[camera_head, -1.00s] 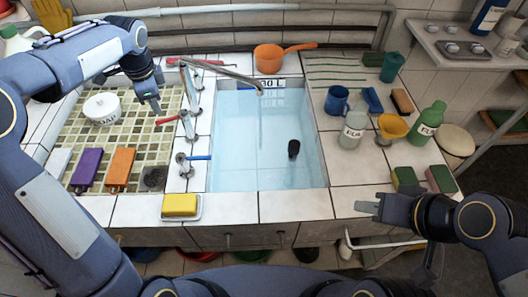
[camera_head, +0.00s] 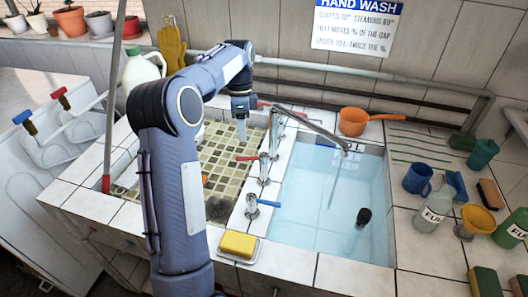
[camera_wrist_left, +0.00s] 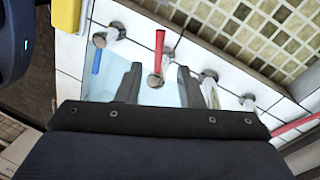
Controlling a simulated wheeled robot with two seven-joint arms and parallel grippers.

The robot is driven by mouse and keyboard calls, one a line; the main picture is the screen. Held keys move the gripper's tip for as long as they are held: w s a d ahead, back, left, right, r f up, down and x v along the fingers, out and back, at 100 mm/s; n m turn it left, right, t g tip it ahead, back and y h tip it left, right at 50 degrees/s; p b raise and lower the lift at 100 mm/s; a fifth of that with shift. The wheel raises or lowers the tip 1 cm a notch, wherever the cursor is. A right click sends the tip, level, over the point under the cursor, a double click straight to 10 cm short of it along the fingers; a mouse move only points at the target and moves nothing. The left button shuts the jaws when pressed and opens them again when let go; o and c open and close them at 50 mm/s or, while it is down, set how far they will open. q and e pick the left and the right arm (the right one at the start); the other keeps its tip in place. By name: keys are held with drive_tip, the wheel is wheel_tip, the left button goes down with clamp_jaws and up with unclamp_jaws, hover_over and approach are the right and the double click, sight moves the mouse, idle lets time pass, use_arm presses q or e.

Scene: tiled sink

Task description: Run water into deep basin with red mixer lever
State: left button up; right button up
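The red mixer lever (camera_head: 247,158) sticks out left from its tap post on the tiled ledge left of the deep basin (camera_head: 387,215). It also shows in the wrist view (camera_wrist_left: 159,48). The basin holds clear bluish water, and the metal spout (camera_head: 318,131) reaches over it. A faint streak shows below the spout; I cannot tell if it is running water. My left gripper (camera_head: 241,133) is just behind the red lever, pointing down. In the wrist view its fingers (camera_wrist_left: 158,85) are apart and empty, with the lever's post appearing between them. Contact is unclear. My right gripper is out of view.
A blue lever (camera_head: 268,204) is nearer the front, and another red handle (camera_head: 266,104) is behind. A yellow sponge (camera_head: 238,244) lies at the front edge. An orange pan (camera_head: 353,122) stands behind the basin. Bottles and a blue mug (camera_head: 418,179) stand on the right.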

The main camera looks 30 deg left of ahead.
sight(251, 158)
use_arm(q)
drive_tip(key=f, duration=0.5)
drive_tip(key=s+d+f, duration=0.1)
drive_tip(key=f, duration=0.1)
drive_tip(key=shift+s+f, duration=0.1)
drive_tip(key=shift+f, duration=0.15)
clamp_jaws()
